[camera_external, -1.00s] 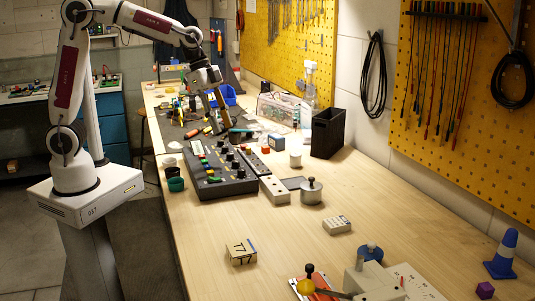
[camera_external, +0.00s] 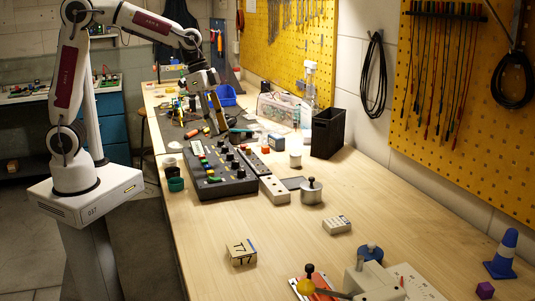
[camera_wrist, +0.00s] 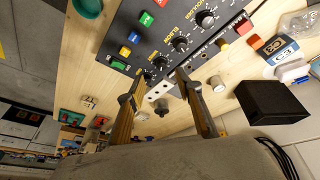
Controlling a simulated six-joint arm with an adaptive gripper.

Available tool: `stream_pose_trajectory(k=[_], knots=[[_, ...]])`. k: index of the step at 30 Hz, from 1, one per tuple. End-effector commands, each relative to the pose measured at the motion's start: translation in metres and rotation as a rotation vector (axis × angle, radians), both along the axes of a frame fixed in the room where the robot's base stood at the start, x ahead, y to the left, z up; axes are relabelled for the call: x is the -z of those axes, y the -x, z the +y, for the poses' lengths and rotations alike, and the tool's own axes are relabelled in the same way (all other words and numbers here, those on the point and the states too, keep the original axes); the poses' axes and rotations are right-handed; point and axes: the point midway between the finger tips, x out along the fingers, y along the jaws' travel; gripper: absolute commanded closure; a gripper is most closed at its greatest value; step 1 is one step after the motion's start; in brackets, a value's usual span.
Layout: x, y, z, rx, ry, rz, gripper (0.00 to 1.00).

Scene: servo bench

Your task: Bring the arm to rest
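My white and dark red arm reaches from its pedestal over the far part of the wooden bench (camera_external: 300,225). My gripper (camera_external: 216,114) hangs above the bench, just beyond the black control panel (camera_external: 215,165) with coloured buttons and knobs. In the wrist view, the two fingers of my gripper (camera_wrist: 160,76) stand apart with nothing held between them. The panel (camera_wrist: 140,25) shows beyond the fingertips in that view. In the external view, small tools and parts lie below and behind the fingers; whether the fingers touch any of them cannot be told.
A black bin (camera_external: 328,134), a clear bottle (camera_external: 308,95) and a blue bin (camera_external: 227,95) stand near the wall. A lidded metal pot (camera_external: 311,193), a T7 block (camera_external: 241,252) and a blue cone (camera_external: 503,254) stand nearer. The bench's front middle is mostly clear.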

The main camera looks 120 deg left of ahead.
Motion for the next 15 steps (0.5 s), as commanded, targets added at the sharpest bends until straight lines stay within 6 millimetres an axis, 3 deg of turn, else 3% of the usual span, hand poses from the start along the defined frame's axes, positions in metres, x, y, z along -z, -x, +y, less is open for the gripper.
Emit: stream_pose_trajectory(k=[6, 15], knots=[[0.013, 0.029, -0.016, -0.120, 0.042, 0.063, 0.65], [0.007, 0.069, -0.067, -0.211, 0.047, 0.103, 0.65]])
